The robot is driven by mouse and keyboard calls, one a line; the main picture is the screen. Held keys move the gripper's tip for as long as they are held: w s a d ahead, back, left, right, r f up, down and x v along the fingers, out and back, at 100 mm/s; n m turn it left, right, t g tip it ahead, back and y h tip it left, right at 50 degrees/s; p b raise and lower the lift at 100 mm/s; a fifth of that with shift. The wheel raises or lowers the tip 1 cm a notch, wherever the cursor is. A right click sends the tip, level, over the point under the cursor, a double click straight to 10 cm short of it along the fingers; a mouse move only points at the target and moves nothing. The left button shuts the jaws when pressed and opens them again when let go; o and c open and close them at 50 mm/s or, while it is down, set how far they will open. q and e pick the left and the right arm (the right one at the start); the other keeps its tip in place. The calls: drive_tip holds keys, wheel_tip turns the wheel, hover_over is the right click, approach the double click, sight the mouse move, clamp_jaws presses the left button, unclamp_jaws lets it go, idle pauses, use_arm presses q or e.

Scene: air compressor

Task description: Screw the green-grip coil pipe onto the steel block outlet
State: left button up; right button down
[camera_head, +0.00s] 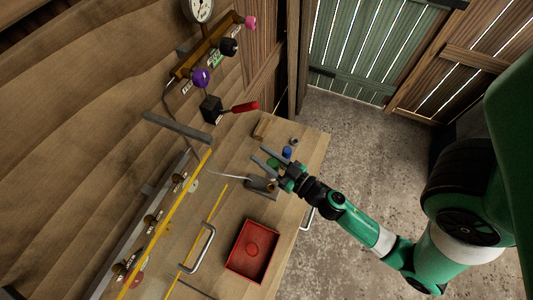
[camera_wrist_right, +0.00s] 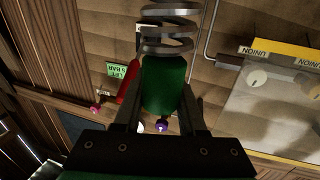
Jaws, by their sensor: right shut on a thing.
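My right gripper (camera_head: 261,155) is over the far right part of the workbench. In the right wrist view its fingers are closed around a dark green grip (camera_wrist_right: 163,86). A grey metal coil (camera_wrist_right: 169,28) rises from the grip to the top edge of that view. In the head view the fingers largely hide the held pipe. A small metal block (camera_head: 262,186) with a thin pipe sits on the bench just below the gripper; I cannot tell whether it has the outlet. The left gripper is not in view.
A red-handled valve (camera_head: 245,107) stands out from the wooden wall, with a purple knob (camera_head: 201,77) and a gauge (camera_head: 200,10) beyond it. A red tray (camera_head: 252,251) lies on the near bench. A blue-topped item (camera_head: 287,152) stands beside the gripper. Yellow pipes run at left.

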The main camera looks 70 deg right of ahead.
use_arm(q)
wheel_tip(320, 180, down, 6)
drive_tip(key=b, duration=0.5)
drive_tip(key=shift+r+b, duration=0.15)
drive_tip(key=shift+b, duration=0.15)
use_arm(e)
wheel_tip(320, 180, down, 6)
drive_tip(key=shift+r, duration=0.1)
use_arm(q)
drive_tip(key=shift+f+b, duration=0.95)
drive_tip(key=shift+b, duration=0.05)
use_arm(e)
drive_tip(key=shift+f, duration=1.15)
drive_tip(key=shift+c, duration=2)
unclamp_jaws()
